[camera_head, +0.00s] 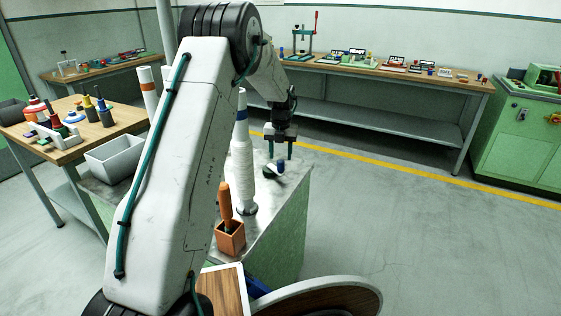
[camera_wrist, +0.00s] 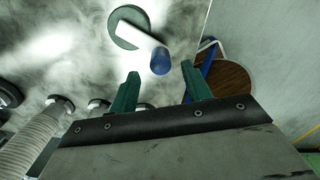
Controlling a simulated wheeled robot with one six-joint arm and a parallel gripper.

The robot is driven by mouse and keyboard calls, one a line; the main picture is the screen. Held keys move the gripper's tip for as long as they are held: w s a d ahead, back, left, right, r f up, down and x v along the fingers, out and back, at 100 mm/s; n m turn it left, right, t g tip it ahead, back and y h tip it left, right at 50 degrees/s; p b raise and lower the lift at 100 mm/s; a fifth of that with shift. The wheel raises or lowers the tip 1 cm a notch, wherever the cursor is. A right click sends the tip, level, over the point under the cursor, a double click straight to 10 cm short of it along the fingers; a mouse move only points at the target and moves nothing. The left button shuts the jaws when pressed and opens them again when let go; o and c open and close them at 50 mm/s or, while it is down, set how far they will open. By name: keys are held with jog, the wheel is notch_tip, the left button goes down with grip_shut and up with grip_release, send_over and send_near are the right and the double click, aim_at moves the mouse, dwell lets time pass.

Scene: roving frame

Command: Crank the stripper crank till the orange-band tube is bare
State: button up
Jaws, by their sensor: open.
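The stripper crank (camera_head: 275,170) has a white arm on a round dark green base and a blue upright knob; it also shows in the wrist view (camera_wrist: 134,33), with the blue knob (camera_wrist: 160,62). My gripper (camera_head: 281,151) points down above the crank, its green fingers apart. In the wrist view, the knob appears just beyond the gap between the fingertips (camera_wrist: 160,74), and nothing is held. The orange-band tube (camera_head: 148,88) stands behind my arm in the head view. Its lower part is hidden, so I cannot tell whether it is bare.
A blue-band tube (camera_head: 243,165) wound in white stands left of the crank. An orange-handled tool (camera_head: 226,203) sits in a small wooden box (camera_head: 231,240) on the counter's near end. A grey bin (camera_head: 113,159) is at left. Open floor lies right of the counter.

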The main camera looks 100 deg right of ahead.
jog(key=shift+r, duration=1.7)
